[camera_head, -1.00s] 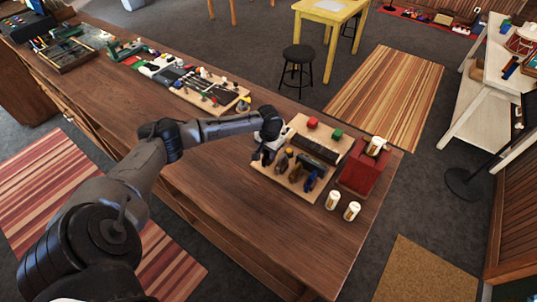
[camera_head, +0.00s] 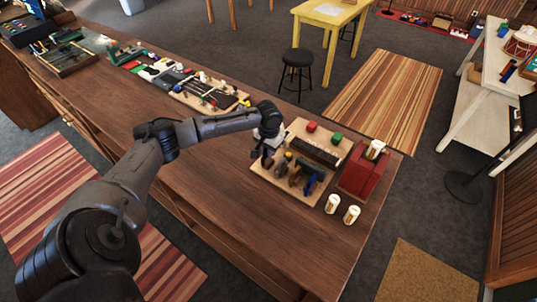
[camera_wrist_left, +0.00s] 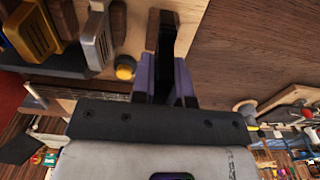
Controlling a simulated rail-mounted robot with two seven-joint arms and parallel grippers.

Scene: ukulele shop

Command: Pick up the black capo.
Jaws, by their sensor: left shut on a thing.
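My left gripper (camera_head: 264,158) is at the left edge of the wooden tool board (camera_head: 262,172), near the right end of the long workbench. In the left wrist view the gripper (camera_wrist_left: 165,75) is shut on a dark, narrow thing, the black capo (camera_wrist_left: 166,38), which sticks out past the fingertips over the board's edge. The fingers hide part of the capo, and in the head view it is hard to tell from the dark gripper. My right gripper is in neither view.
Pliers-like tools (camera_head: 312,184) stand on the board close to the gripper. A red box (camera_head: 358,176) stands to the right, with two white jars (camera_head: 332,204) in front. A second tool board (camera_head: 243,104) lies farther left. The bench front (camera_head: 230,215) is clear.

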